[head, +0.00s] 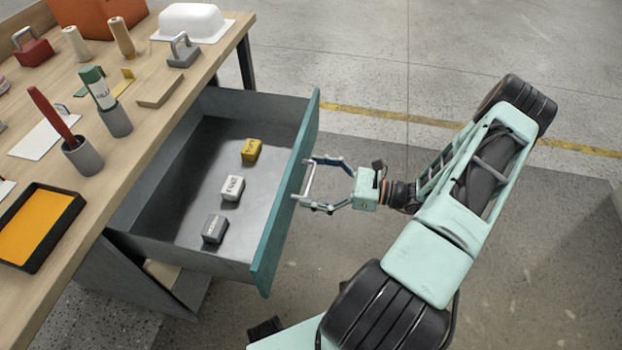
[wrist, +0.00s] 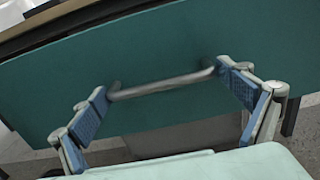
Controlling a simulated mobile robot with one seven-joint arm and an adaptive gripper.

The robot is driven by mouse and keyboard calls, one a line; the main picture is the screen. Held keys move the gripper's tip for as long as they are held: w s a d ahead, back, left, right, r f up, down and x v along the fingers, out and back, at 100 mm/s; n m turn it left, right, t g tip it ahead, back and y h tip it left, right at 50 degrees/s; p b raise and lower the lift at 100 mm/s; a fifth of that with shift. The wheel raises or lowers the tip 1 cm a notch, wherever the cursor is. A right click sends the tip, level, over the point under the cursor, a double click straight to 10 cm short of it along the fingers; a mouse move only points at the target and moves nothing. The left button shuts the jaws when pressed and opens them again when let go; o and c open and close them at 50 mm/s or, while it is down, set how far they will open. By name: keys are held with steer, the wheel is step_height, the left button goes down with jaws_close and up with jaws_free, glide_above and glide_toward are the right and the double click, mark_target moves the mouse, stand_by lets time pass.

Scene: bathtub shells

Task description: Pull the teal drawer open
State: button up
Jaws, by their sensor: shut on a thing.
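The teal drawer (head: 283,214) stands well out from the wooden workbench, and its inside shows in the head view. Its teal front fills much of the wrist view (wrist: 160,60). A metal bar handle (wrist: 165,86) is fixed to that front and also shows in the head view (head: 308,178). My gripper (head: 322,184) is at the handle, with its fingers shut on the bar's two ends; in the wrist view the blue finger pads (wrist: 165,104) press at either end. Inside the drawer lie a yellow block (head: 251,150), a white block (head: 232,187) and a dark grey block (head: 214,229).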

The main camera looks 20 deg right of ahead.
steer(key=shift+w+d, duration=0.2)
steer(key=shift+d, duration=0.05)
steer(key=o, duration=1.4)
steer(key=shift+c, duration=0.2)
steer(key=shift+s, duration=0.1)
steer(key=v, duration=1.2)
steer(key=shift+a, duration=0.15)
